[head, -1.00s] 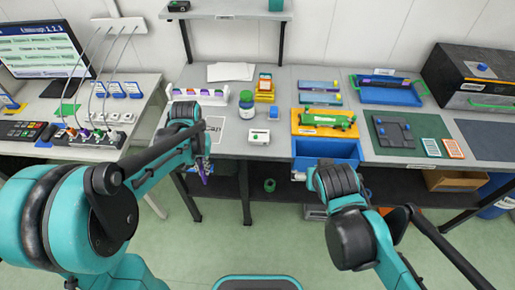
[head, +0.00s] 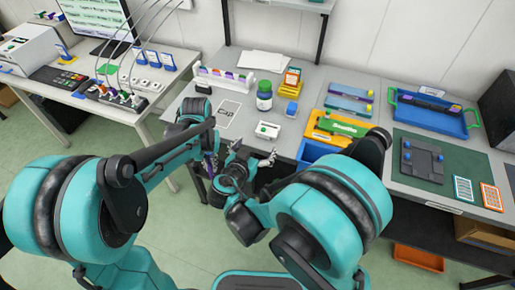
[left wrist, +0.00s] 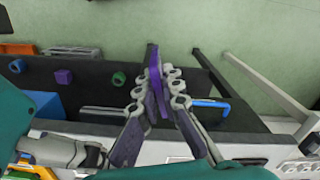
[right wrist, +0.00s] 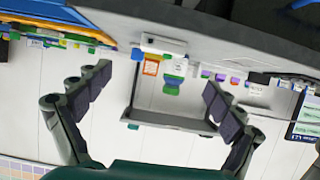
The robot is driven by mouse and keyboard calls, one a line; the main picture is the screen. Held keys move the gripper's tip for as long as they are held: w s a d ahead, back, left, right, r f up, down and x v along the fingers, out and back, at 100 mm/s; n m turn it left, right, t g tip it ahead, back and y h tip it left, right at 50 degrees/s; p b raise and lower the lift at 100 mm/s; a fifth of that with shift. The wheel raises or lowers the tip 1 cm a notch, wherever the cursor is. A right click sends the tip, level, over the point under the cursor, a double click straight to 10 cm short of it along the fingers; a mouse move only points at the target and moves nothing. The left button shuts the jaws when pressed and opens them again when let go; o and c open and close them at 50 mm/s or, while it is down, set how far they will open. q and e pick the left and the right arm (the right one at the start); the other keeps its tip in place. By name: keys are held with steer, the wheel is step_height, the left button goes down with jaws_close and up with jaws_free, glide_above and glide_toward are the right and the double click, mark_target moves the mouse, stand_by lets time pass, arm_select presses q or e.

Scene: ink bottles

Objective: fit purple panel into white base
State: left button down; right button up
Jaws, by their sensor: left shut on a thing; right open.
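The purple panel (left wrist: 154,70) is a thin piece held on edge between the fingers of my left gripper (left wrist: 160,92), which is shut on it. In the head view, my left gripper (head: 209,152) holds it in front of the table's front edge; the panel is mostly hidden there. A small white block with a green top part (head: 268,130), which looks like the white base, sits near the front edge; it also shows in the right wrist view (right wrist: 163,44). My right gripper (head: 252,154) is open and empty, in front of that block, with its fingers spread wide in the right wrist view (right wrist: 156,85).
A white rack (head: 224,82) stands behind left. A printed card (head: 229,113) lies left of the block. A yellow tray (head: 329,130) is at the right.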

mark_target(266, 132)
arm_select(q)
step_height(266, 132, down, 4)
steer(key=b, duration=0.3)
steer(key=shift+r, duration=0.25)
arm_select(e)
steer(key=x, duration=1.2)
steer(key=shift+a, duration=0.2)
steer(key=c, duration=1.3)
